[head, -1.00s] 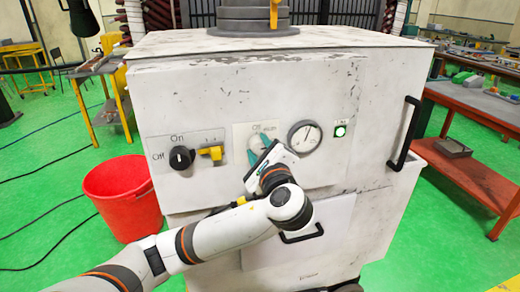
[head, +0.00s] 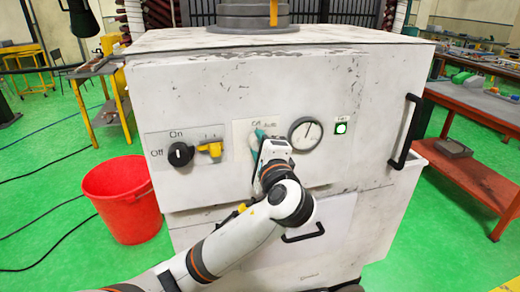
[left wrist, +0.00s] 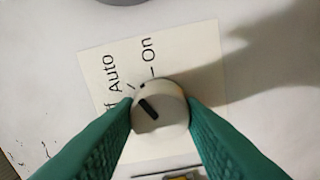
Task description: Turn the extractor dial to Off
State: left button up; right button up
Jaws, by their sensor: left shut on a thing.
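The dial (left wrist: 162,112) is a round white knob with a black pointer mark, on a cream label plate (left wrist: 92,65) in the left wrist view. The plate reads "Auto" and "On", with a third word partly hidden by the finger. The pointer aims up and left, roughly at the tick by "Auto". My left gripper (left wrist: 160,104) has its green fingers on both sides of the dial, shut on it. In the head view my left gripper (head: 257,138) is at the cabinet front and hides the dial. My right gripper is not in view.
On the white cabinet (head: 350,85), a black knob (head: 180,154) and a yellow handle (head: 211,149) are to the left of the plate. A round gauge (head: 304,133) and a green-lit button (head: 341,128) are to the right. A red bucket (head: 122,195) stands at left.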

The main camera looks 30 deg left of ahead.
pick_arm(q)
jog(key=shift+f+n+b, duration=0.15)
jog(key=shift+n+b, duration=2.55)
jog(key=shift+n, duration=3.6)
jog(key=o, duration=1)
